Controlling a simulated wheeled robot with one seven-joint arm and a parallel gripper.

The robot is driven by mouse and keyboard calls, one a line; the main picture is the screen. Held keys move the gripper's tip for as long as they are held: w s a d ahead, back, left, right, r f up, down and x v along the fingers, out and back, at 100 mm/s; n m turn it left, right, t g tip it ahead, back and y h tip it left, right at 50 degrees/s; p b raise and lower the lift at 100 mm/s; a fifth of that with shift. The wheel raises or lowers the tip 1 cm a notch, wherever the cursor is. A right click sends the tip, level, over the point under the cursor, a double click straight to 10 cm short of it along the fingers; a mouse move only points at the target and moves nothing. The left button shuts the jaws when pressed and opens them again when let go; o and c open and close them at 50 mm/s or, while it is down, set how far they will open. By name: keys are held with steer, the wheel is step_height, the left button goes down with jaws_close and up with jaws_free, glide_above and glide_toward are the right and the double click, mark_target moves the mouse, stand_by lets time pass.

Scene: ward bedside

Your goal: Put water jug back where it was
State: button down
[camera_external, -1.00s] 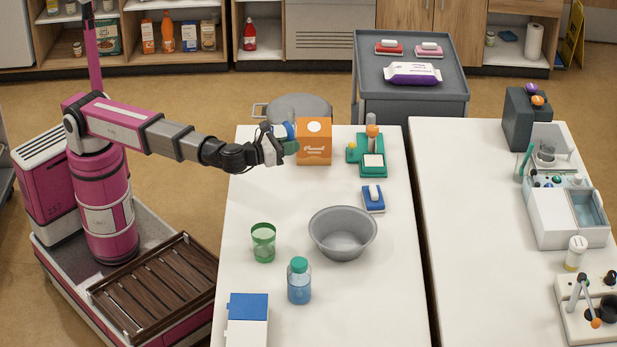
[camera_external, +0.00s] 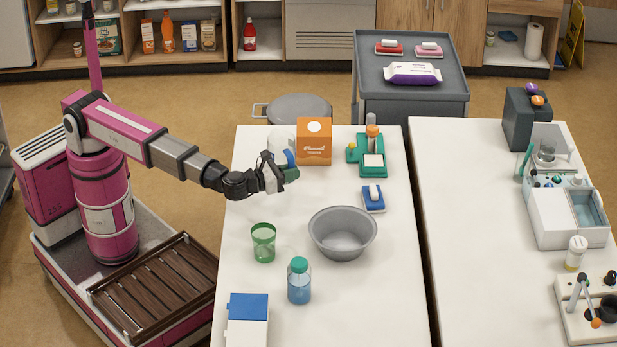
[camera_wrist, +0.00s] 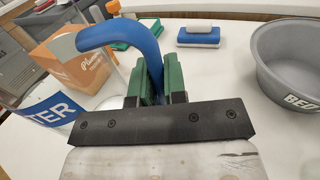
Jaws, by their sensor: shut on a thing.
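The water jug shows in the wrist view as a thick blue handle (camera_wrist: 125,32) and a blue label (camera_wrist: 50,111) ending in "TER"; its body is only partly visible. My gripper (camera_wrist: 160,85) is shut on the blue handle, which sits between its green finger pads. In the external view, my gripper (camera_external: 284,174) is over the left part of the near white table, in front of the orange box. The jug (camera_external: 281,157) is a small blue and white patch there, mostly hidden by my gripper. I cannot tell its exact clearance above the table.
An orange box (camera_external: 314,142) stands behind. A green stand (camera_external: 371,157) and a blue sponge-like block (camera_external: 373,199) are to the right. A grey basin (camera_external: 343,235), green cup (camera_external: 263,243), blue bottle (camera_external: 299,283) and blue-topped white box (camera_external: 248,322) stand nearer the front. White table (camera_external: 285,210) is bare left of the basin.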

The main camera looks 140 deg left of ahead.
mark_target(291, 184)
steer(key=shift+f, duration=2.15)
steer(key=shift+f, duration=0.1)
steer(key=c, duration=1.2)
jaws_free()
steer(key=shift+o, duration=0.2)
steer(key=v, duration=1.2)
